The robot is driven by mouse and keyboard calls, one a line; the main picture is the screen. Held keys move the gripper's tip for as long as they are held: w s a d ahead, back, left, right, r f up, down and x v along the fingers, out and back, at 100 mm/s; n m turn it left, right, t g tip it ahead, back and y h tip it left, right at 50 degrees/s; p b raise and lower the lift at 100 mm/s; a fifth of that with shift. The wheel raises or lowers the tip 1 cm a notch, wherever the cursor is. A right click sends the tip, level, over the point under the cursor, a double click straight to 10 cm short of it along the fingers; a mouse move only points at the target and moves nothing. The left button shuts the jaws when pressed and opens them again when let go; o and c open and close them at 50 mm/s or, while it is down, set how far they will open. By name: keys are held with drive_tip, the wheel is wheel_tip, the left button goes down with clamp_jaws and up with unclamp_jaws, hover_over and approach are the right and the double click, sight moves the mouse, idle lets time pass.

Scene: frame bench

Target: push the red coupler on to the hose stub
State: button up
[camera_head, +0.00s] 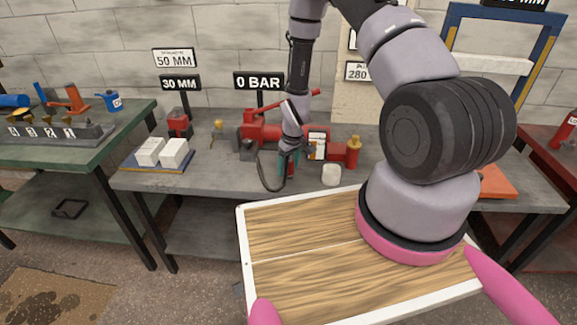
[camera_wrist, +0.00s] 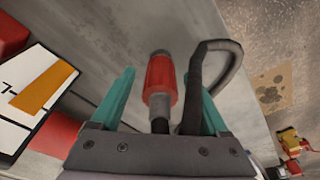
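The red coupler (camera_wrist: 161,73) shows in the wrist view as a ribbed red sleeve with a grey collar below it. A short dark piece (camera_wrist: 160,125), possibly the hose stub, is in line with the collar and partly hidden by my gripper body. A black hose (camera_wrist: 207,58) loops beside it, on the right; where it joins is hidden. My gripper (camera_wrist: 158,74) is open, its teal fingers on either side of the coupler with gaps showing on both sides. In the head view my gripper (camera_head: 290,163) is low over the grey bench, and the hose (camera_head: 264,176) hangs by the front edge.
A red hand pump (camera_head: 258,130) stands behind my gripper. White blocks (camera_head: 160,152) lie at the bench's left end.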

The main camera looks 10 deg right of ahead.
drive_tip(key=r, duration=0.3)
drive_tip(key=s+r, duration=0.1)
drive_tip(key=r, duration=0.6)
drive_tip(key=shift+s+d+r, duration=0.25)
drive_tip(key=shift+d+r, duration=0.1)
drive_tip(key=shift+w+r, duration=0.1)
drive_tip(key=shift+r, duration=0.1)
wheel_tip(320, 180, up, 13)
drive_tip(key=w+d+m+t, duration=0.1)
drive_tip(key=d+m, duration=0.1)
wheel_tip(320, 180, up, 15)
drive_tip(key=m+t, duration=0.2)
drive_tip(key=m, duration=0.1)
hover_over(292, 161)
drive_tip(key=s+d, duration=0.3)
drive_tip(key=s+d+r+m+t, duration=0.1)
drive_tip(key=s+r+m, duration=0.1)
drive_tip(key=s+r, duration=0.6)
drive_tip(key=s+d+r+m+t+y, duration=0.1)
drive_tip(key=s+r+m, duration=0.1)
drive_tip(key=s+r, duration=0.6)
drive_tip(key=shift+s+r+m+t, duration=0.3)
drive_tip(key=shift+s, duration=0.9)
